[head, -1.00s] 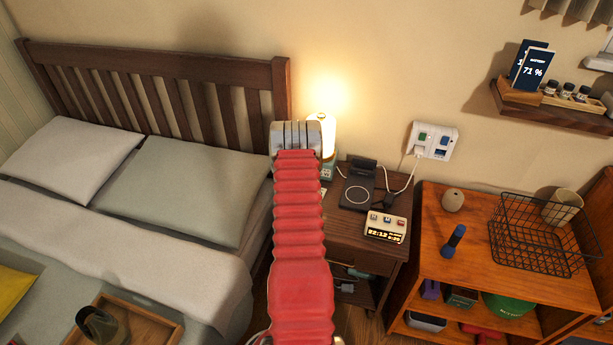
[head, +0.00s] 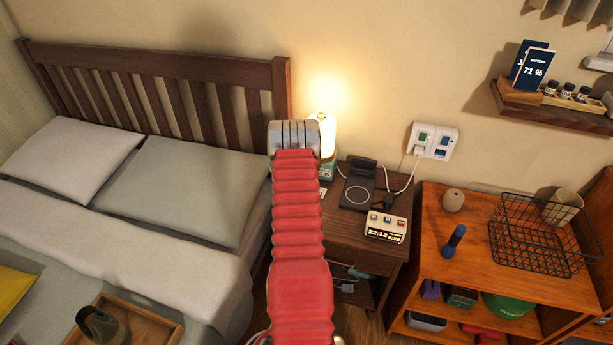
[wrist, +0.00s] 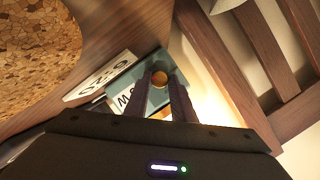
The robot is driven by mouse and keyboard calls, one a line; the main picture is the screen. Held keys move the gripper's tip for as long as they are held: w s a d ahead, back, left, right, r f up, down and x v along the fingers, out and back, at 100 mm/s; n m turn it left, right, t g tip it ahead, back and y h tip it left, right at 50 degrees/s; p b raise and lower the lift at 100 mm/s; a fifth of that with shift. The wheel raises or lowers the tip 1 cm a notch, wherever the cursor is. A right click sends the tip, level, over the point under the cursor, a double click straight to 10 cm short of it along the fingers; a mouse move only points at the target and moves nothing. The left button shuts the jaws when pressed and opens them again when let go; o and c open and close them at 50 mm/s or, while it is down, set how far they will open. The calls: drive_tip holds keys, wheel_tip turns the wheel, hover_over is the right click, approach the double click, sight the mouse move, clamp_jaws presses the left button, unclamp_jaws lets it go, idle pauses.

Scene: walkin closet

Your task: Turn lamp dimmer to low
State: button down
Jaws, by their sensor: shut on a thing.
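The lamp (head: 328,132) glows warm at the back of the nightstand, partly behind my arm in the head view. Its teal base (head: 328,171) shows just right of my arm. The fingertips are hidden behind my red arm in the head view. The knob's pointer cannot be made out.
The nightstand (head: 340,228) also holds a charging stand (head: 358,192) and a digital clock (head: 386,228). The bed headboard (head: 190,100) is close on the left. A white numbered card (wrist: 98,78) and a cork surface (wrist: 38,38) show in the wrist view.

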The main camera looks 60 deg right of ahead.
drive_tip(key=n+g, duration=0.1)
drive_tip(key=n, duration=0.1)
drive_tip(key=n+g, duration=0.1)
drive_tip(key=n, duration=0.1)
drive_tip(key=shift+w+a+f, duration=0.1)
drive_tip(key=shift+w+f, duration=0.05)
drive_tip(key=shift+w, duration=0.05)
drive_tip(key=shift+w+n+g+h, duration=0.1)
drive_tip(key=shift+n+g+h, duration=0.2)
drive_tip(key=shift+n+g, duration=1.05)
drive_tip(key=shift+n, duration=0.45)
drive_tip(key=c, duration=1.8)
unclamp_jaws()
drive_tip(key=shift+w, duration=0.1)
drive_tip(key=shift+a+r+t, duration=0.25)
drive_tip(key=shift+a+t, duration=0.1)
drive_tip(key=shift+a, duration=0.2)
drive_tip(key=v, duration=1.2)
drive_tip(key=shift+a, duration=0.35)
